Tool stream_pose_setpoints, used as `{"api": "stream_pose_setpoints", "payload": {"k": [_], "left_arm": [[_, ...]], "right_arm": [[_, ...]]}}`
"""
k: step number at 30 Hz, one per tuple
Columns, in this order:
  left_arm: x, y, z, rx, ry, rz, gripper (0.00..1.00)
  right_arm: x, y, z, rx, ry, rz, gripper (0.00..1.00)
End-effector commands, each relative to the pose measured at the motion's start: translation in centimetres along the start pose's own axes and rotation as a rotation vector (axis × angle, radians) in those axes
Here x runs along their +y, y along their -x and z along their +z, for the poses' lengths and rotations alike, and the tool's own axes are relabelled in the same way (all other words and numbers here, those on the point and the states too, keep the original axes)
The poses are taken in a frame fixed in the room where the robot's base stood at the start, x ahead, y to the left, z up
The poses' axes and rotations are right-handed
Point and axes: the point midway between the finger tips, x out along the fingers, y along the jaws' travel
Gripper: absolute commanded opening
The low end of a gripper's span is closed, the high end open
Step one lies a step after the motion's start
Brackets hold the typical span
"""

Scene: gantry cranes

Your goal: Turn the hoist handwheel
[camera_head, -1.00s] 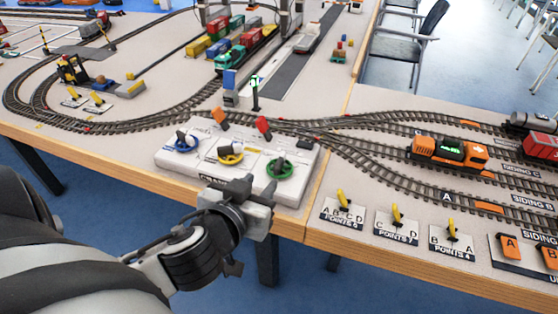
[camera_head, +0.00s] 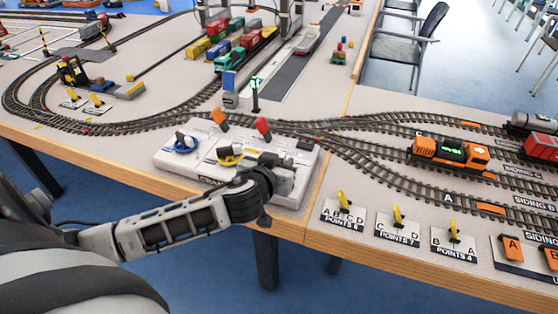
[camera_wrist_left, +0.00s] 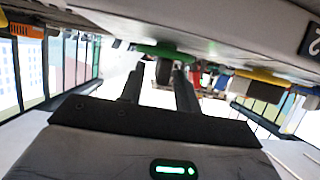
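The control panel (camera_head: 300,190), a pale box on the table edge, carries coloured handwheels. The blue handwheel (camera_head: 183,143) is at its left and the yellow handwheel (camera_head: 229,157) in its middle. The green handwheel (camera_wrist_left: 165,50) shows in the left wrist view, with its dark grip (camera_wrist_left: 164,71) sticking out; my arm hides it in the head view. My left gripper (camera_head: 266,158) is over the right part of the panel. In the left wrist view its fingers (camera_wrist_left: 160,86) are apart, with the green wheel's grip between their tips. My right gripper is not in view.
A green signal post (camera_head: 255,95) rises behind. Tracks with an orange locomotive (camera_head: 450,152) lie to the right. Yellow points levers (camera_head: 397,215) stand near the front edge.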

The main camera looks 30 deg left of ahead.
Motion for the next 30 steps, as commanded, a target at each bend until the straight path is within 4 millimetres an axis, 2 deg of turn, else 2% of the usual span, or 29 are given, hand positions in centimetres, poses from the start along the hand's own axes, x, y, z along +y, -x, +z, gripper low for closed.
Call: {"api": "stream_pose_setpoints", "payload": {"k": [11,14,15,23,30], "left_arm": [[0.03,-0.6,0.03,-0.001,0.001,0.001,0.33],[0.03,-0.58,0.03,-0.001,0.0,0.001,0.05],[0.03,-0.58,0.03,-0.001,0.0,0.001,0.0],[0.01,-0.56,0.01,-0.001,-0.003,0.009,0.0],[-0.15,-0.51,-0.08,-0.001,-0.034,0.083,0.0]], "right_arm": [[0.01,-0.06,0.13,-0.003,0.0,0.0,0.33],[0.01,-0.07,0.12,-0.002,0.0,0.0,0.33],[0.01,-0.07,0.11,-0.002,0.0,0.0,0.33],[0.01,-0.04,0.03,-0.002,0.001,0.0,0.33],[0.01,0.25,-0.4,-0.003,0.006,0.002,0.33]]}}
